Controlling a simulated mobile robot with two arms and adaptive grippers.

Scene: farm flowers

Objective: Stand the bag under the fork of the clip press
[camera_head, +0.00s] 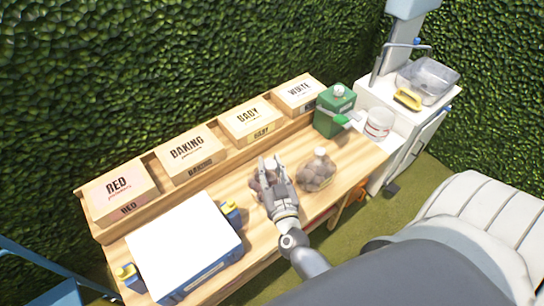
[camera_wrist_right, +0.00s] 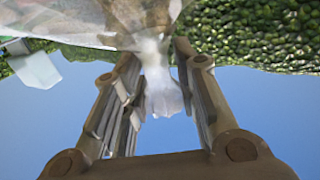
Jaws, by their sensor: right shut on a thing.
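My right gripper (camera_head: 272,168) is over the middle of the wooden bench, shut on a clear bag of brown round produce (camera_head: 257,182). The fingers partly hide this bag in the head view. In the right wrist view the gathered bag neck (camera_wrist_right: 162,88) is between the two fingers, with the clear bag body (camera_wrist_right: 90,22) at the top of the picture. My left gripper is not in view.
A second filled bag (camera_head: 317,172) stands just right of my right gripper. A blue crate with a white top (camera_head: 185,245) is at left. Labelled boxes (camera_head: 193,152) line the back ledge. A white cabinet (camera_head: 392,105) adjoins the right end. Bare bench lies before the green machine.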

